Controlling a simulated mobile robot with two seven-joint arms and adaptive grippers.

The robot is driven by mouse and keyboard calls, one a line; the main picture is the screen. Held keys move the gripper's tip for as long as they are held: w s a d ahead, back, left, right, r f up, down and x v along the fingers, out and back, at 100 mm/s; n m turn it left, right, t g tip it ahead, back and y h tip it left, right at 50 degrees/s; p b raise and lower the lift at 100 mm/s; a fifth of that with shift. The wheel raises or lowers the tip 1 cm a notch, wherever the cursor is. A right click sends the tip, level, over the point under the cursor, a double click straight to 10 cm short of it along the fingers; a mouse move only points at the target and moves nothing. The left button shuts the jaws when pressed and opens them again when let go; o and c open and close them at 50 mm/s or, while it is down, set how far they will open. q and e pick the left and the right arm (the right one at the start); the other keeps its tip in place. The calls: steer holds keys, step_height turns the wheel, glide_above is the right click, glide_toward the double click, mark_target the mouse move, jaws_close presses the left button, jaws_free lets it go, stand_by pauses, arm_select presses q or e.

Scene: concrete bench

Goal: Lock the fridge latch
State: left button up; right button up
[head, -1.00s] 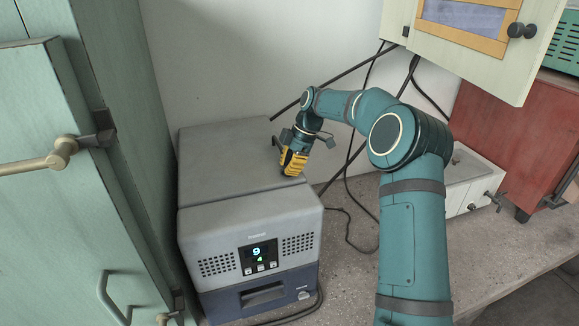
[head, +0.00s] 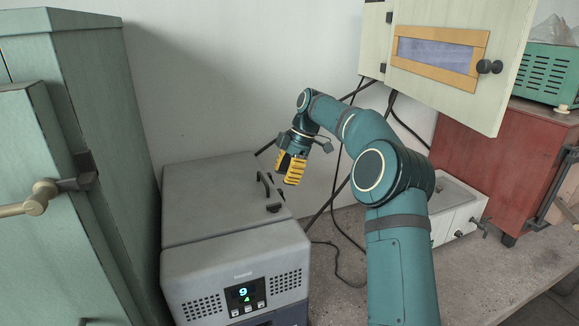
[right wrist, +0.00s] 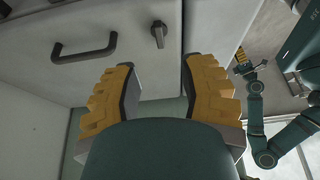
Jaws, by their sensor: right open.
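The fridge is a low grey box (head: 205,215) with a lit display on its front. A dark bar handle (head: 263,189) and a small dark latch lever (head: 273,208) sit on its top, near the right edge. The handle (right wrist: 85,48) and the latch lever (right wrist: 158,34) also show in the right wrist view. My right gripper (head: 285,177) is open and empty, above and beyond the latch, apart from it. In its wrist view the latch lies ahead, between the yellow fingers. My left gripper (right wrist: 243,67) shows small in the wrist view; its opening is unclear.
A green cabinet (head: 95,130) stands close on the left. A cream wall cabinet (head: 460,75) hangs at upper right, over a red cabinet (head: 470,160) and a small white unit (head: 452,215). Black cables hang behind my right arm.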

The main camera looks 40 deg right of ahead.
steer(key=shift+v, duration=1.3)
